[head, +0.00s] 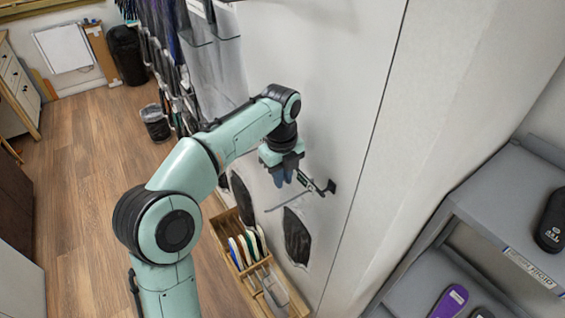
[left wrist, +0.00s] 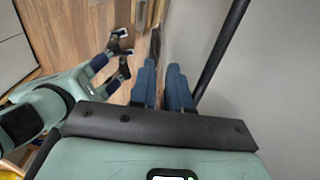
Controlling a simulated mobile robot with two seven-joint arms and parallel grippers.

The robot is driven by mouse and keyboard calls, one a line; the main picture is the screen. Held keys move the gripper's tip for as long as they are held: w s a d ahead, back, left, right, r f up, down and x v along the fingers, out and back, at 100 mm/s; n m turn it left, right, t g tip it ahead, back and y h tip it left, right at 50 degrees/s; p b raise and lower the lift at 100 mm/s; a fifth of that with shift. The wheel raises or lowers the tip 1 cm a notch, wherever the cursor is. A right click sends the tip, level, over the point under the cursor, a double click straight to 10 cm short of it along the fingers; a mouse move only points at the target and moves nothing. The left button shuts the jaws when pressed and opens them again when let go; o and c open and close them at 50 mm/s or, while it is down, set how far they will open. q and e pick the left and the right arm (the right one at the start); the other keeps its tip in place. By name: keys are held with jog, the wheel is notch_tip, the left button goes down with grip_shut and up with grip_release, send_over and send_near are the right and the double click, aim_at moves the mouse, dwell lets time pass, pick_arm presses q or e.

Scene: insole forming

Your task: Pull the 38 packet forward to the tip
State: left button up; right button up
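My left gripper (head: 283,178) is at the pale wall panel in the head view, just above a thin metal hook rod (head: 290,200) that sticks out from a dark bracket (head: 331,187). Its two blue fingers point down with a narrow gap between them. In the left wrist view the gripper (left wrist: 164,92) shows nothing held between the fingers. A dark insole packet (head: 297,238) hangs against the panel below the rod. Another dark packet (head: 242,198) hangs further left, partly behind my arm. No number is readable, so I cannot tell which is the 38 packet.
A wooden rack (head: 262,285) with several insoles stands below the packets. Grey shelves (head: 500,205) with shoe parts stand at the right. A dark bar (left wrist: 222,45) runs close beside the fingers in the left wrist view. The wooden floor (head: 95,180) is open at left.

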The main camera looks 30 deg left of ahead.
pick_arm(q)
jog(key=shift+w+f, duration=0.15)
jog(key=shift+f, duration=0.55)
jog(key=shift+w+f, duration=0.1)
jog(key=shift+f, duration=0.55)
pick_arm(e)
jog(key=shift+s+f, duration=0.25)
jog(key=shift+f, duration=0.15)
pick_arm(q)
grip_shut()
jog(key=shift+s, duration=0.1)
pick_arm(e)
jog(key=shift+s+a, duration=0.1)
jog(key=shift+a, duration=0.05)
